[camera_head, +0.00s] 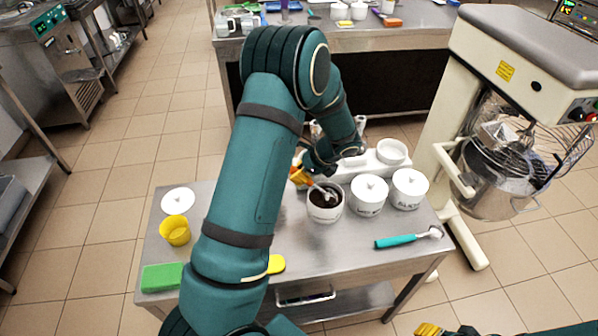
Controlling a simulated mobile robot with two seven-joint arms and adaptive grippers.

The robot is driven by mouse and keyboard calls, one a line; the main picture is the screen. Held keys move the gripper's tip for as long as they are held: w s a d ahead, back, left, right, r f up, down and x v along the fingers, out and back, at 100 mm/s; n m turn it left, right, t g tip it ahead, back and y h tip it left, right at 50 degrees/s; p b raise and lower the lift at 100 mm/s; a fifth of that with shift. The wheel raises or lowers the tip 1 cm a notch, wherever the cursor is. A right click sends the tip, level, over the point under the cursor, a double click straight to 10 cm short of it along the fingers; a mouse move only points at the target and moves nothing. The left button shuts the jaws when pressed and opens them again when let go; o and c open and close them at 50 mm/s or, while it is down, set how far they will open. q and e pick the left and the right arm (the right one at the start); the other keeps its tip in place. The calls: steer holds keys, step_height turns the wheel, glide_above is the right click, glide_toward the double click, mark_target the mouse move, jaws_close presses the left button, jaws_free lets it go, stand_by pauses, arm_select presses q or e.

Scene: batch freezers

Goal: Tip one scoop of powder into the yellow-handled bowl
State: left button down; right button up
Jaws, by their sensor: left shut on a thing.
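My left gripper (308,175) reaches over the back of the steel table, shut on a scoop (327,192). The scoop's metal end points down at the mouth of an open white jar (324,213) holding dark powder; I cannot tell whether it touches the powder. The gripper hides most of the scoop's handle. No bowl with a clear yellow handle shows. A flat yellow piece (276,264) sticks out from behind my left arm, and what it belongs to is hidden. My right gripper (432,328) shows only in part at the bottom edge.
Two lidded white jars (369,195) (409,189) stand right of the open jar. A white bowl (391,151) sits behind. A teal-handled scoop (396,241), yellow cup (175,231), white lid (178,201) and green block (162,277) lie on the table. A mixer (495,80) stands right.

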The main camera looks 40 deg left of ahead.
arm_select(q)
steer(key=shift+w+d+f, duration=0.1)
steer(key=shift+w+d, duration=0.1)
steer(key=shift+d, duration=0.4)
steer(key=shift+w+d+f, duration=0.1)
steer(key=shift+w+d, duration=0.1)
steer(key=shift+d, duration=0.35)
steer(key=shift+s+a+f+h, duration=0.1)
steer(key=shift+a+f+h, duration=0.2)
steer(key=shift+h, duration=0.2)
steer(key=shift+r+t+p, duration=0.25)
steer(key=shift+t+p, duration=0.05)
steer(key=shift+p, duration=0.05)
steer(key=shift+a+r, duration=0.15)
steer(key=shift+r, duration=0.15)
steer(key=shift+r+p, duration=0.55)
steer(key=shift+p, duration=0.1)
steer(key=shift+s+a+r+p, duration=0.1)
steer(key=shift+a+r+p, duration=0.1)
steer(key=shift+r+p, duration=0.95)
steer(key=shift+s+a+r+h+p, duration=0.1)
steer(key=shift+s+a+h+p, duration=0.15)
steer(key=shift+a+h+p, duration=0.5)
steer(key=shift+s+a+t+h+p, duration=0.15)
steer(key=shift+t+h+p, duration=0.2)
steer(key=shift+h+p, duration=0.3)
steer(key=shift+s+a+t+h+p, duration=0.15)
steer(key=shift+t+h+p, duration=0.2)
steer(key=shift+h+p, duration=0.2)
steer(key=shift+w, duration=0.1)
